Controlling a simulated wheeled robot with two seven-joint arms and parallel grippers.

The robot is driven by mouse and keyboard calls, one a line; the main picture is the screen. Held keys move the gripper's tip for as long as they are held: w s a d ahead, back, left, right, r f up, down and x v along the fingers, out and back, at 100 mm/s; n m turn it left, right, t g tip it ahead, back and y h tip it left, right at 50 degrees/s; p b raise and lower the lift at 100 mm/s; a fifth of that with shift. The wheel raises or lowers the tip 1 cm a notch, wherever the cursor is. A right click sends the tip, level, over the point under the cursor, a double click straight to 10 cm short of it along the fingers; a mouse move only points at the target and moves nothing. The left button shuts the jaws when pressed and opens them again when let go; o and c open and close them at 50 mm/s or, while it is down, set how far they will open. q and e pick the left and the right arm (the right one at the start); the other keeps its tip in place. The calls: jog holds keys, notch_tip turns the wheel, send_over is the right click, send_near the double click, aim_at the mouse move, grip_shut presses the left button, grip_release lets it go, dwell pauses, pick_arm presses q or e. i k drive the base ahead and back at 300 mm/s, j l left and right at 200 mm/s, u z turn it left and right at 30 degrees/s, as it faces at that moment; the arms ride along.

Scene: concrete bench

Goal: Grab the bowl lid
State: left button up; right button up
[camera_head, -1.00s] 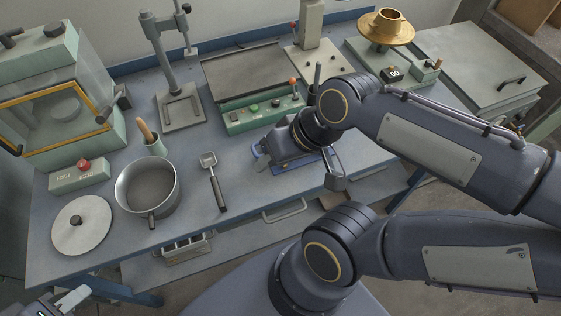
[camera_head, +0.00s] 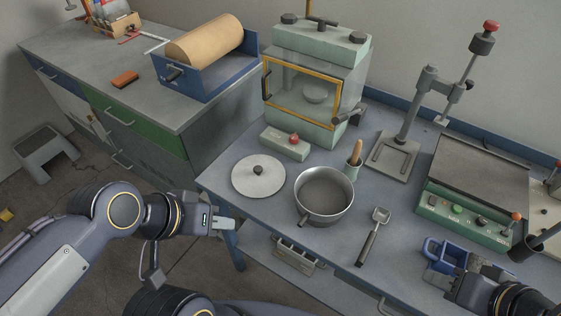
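The lid (camera_head: 259,178) is a flat light-grey disc with a dark round knob at its centre. It lies flat on the blue bench, left of the open metal pot (camera_head: 325,196), which has a short dark handle at the front. My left gripper (camera_head: 231,224) is just off the bench's front-left edge, below and left of the lid and apart from it. Whether its fingers are parted is unclear at this size. My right gripper (camera_head: 447,281) is at the lower right, close to a small blue holder (camera_head: 444,255); its fingers are too unclear to judge.
A scoop (camera_head: 373,236) lies right of the pot. Behind the lid are a green box with a red knob (camera_head: 285,144) and a glass-fronted balance case (camera_head: 318,75). A stand (camera_head: 398,150) and a hot plate (camera_head: 470,190) fill the right. A grey cabinet (camera_head: 90,70) stands left.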

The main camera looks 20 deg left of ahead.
aim_at(255, 176)
jog(key=k+j, duration=0.1)
jog(key=j, duration=0.65)
jog(key=k+j+z, duration=0.1)
jog(key=j, duration=0.3)
jog(key=k+j, duration=0.15)
jog(key=j, duration=0.2)
jog(key=i+j, duration=0.15)
jog(key=j, duration=0.15)
jog(key=i+j+z, duration=0.1)
jog(key=j, duration=0.25)
jog(key=i+j, duration=0.15)
jog(key=j, duration=0.2)
jog(key=i+j+z, duration=0.1)
jog(key=j, duration=0.2)
jog(key=i+j, duration=0.25)
jog(key=i, duration=0.15)
